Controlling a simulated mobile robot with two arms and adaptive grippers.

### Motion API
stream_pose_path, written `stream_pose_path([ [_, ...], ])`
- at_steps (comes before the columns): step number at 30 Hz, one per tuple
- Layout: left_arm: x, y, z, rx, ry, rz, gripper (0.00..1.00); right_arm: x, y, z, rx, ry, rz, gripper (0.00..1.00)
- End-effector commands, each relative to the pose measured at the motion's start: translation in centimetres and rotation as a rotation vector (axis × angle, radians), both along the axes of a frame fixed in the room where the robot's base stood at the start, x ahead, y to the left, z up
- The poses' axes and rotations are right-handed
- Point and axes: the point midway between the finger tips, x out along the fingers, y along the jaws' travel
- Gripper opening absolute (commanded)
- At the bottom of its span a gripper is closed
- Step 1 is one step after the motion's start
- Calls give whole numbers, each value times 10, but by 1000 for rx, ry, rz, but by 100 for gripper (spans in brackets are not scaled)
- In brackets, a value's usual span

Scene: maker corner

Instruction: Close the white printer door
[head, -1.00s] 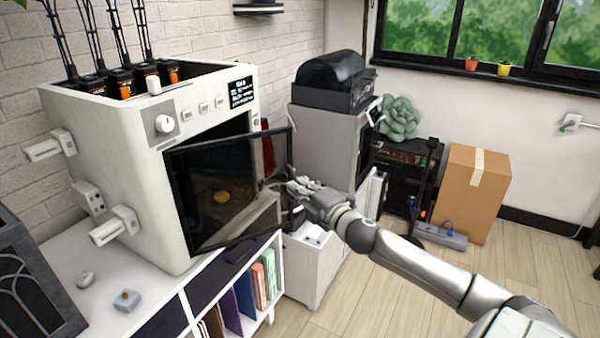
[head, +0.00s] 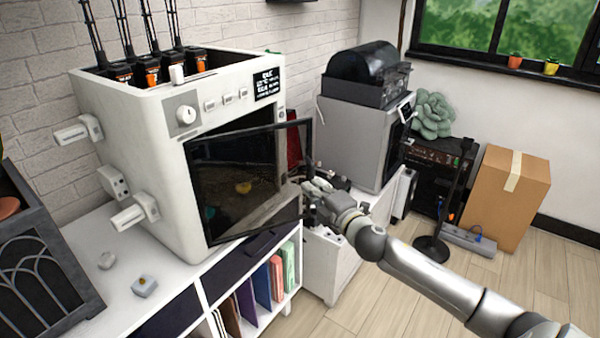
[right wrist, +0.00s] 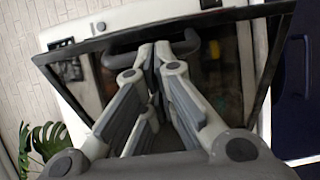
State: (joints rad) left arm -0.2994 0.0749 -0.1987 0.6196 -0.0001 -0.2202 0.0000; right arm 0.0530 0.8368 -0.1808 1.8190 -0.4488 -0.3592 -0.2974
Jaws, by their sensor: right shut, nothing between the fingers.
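The white printer (head: 140,140) stands on the white shelf unit at left in the head view. Its dark-framed glass door (head: 245,190) is partly open, its right edge swung out from the body. My right gripper (head: 312,193) is at the door's outer right edge, by the handle. In the right wrist view the shut fingers (right wrist: 155,50) reach the door's dark handle (right wrist: 205,40), with the glass behind them; whether they touch it I cannot tell. Nothing is between the fingers. My left gripper is not in view.
The shelf unit's white top (head: 100,240) carries two small blocks and a dark arched case (head: 45,260). Folders (head: 262,287) fill the shelves below the door. A second grey printer (head: 355,140) and a cardboard box (head: 507,195) stand to the right. The wooden floor in front is open.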

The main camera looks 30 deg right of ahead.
Motion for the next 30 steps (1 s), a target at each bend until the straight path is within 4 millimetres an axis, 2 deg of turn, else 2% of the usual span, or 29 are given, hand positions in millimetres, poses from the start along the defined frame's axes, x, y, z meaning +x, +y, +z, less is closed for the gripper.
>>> stream_pose_path([
  [9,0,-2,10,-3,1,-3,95,49,-2,4,1,-4,0,0],
  [15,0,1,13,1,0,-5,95,69,-2,2,-1,-4,1,0],
  [21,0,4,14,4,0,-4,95,76,-2,1,-1,-3,1,0],
  [30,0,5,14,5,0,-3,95,76,-2,1,-1,-3,2,0],
])
